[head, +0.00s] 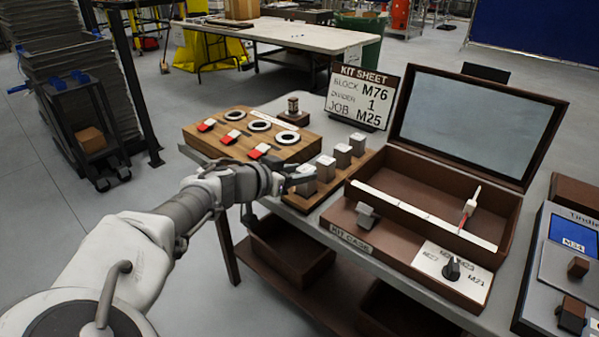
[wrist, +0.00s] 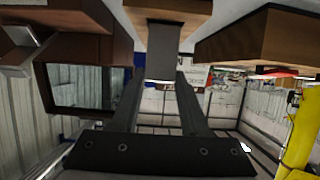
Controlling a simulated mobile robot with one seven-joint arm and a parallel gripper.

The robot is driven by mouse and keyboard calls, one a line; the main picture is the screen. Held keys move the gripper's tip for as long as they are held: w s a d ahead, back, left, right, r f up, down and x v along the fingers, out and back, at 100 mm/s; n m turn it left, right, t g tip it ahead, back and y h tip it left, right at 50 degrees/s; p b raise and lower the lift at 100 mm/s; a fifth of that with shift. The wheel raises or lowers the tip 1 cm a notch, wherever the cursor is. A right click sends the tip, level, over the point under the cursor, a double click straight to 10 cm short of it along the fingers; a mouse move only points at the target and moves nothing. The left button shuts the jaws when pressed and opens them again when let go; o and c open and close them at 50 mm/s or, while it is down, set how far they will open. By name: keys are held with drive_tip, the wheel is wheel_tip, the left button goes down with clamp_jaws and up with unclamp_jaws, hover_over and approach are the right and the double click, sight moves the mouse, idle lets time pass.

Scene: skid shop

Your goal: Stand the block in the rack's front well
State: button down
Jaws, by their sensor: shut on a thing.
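The rack (head: 331,188) is a narrow brown wooden strip on the table, with several grey blocks standing in a row along it. My gripper (head: 299,180) is at the rack's near end, shut on a grey block (head: 307,187). In the wrist view, the block (wrist: 164,58) sits between my fingertips, against or very close to the rack's wood (wrist: 166,10). The block looks about upright. My fingers partly hide it, and I cannot tell whether its foot is inside the front well.
A wooden board (head: 290,146) with white rings and red-tipped pieces lies left of the rack. The open kit case (head: 385,222) stands close on the right. The kit sheet sign (head: 362,97) stands behind.

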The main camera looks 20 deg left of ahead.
drive_tip(key=shift+f+b, duration=0.55)
drive_tip(key=shift+f, duration=0.05)
unclamp_jaws()
idle(0.5)
wheel_tip(320, 180, up, 9)
drive_tip(key=p, duration=0.5)
idle(0.7)
drive_tip(key=shift+s, duration=0.1)
